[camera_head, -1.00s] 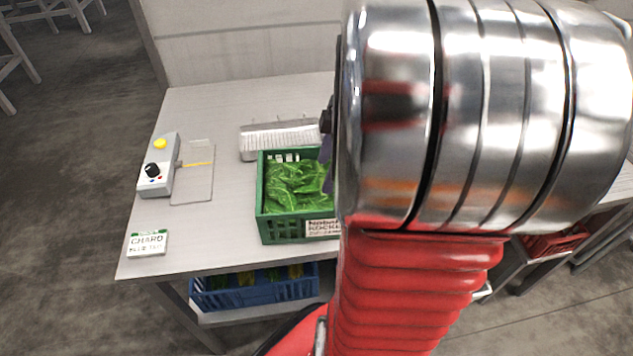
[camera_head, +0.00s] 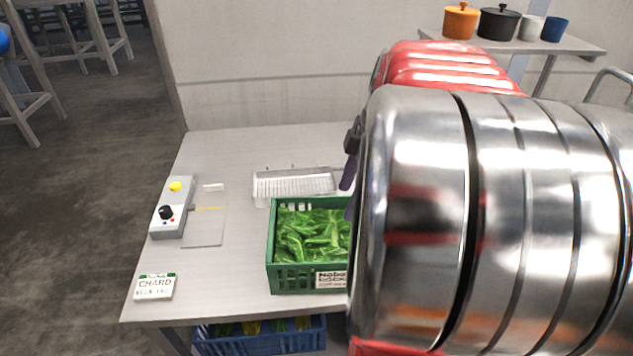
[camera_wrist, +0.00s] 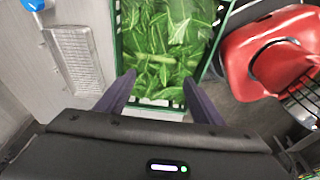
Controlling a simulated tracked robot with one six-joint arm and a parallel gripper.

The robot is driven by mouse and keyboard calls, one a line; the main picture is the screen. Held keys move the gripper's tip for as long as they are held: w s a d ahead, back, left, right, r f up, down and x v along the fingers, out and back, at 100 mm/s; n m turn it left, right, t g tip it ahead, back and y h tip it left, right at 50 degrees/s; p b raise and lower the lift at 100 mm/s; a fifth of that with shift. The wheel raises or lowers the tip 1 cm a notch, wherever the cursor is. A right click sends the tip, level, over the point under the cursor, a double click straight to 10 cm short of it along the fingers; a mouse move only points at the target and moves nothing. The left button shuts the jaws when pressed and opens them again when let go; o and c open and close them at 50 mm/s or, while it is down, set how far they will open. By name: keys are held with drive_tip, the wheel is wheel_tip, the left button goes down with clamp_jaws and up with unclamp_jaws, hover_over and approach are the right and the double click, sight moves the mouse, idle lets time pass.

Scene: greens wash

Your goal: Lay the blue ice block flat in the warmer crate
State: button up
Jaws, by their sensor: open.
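A blue crate (camera_head: 262,343) with greens is below the table top. I see no clear blue ice block. No temperature reading is legible.
A grey control box (camera_head: 172,215) with a yellow button, a thin plate (camera_head: 203,230) and a "CHARD" card (camera_head: 155,287) lie left. A wire-like metal tray (camera_head: 293,184) is behind the crate. A small blue object (camera_wrist: 33,4), unidentifiable, shows in the wrist view.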

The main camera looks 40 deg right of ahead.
drive_tip(key=shift+a, duration=0.1)
drive_tip(key=s+a+m+t+h, duration=0.1)
drive_tip(key=a+m, duration=0.9)
drive_tip(key=a, duration=1.6)
drive_tip(key=shift+s+t+h, duration=0.3)
drive_tip(key=shift+t+h, duration=0.3)
drive_tip(key=shift+t, duration=0.8)
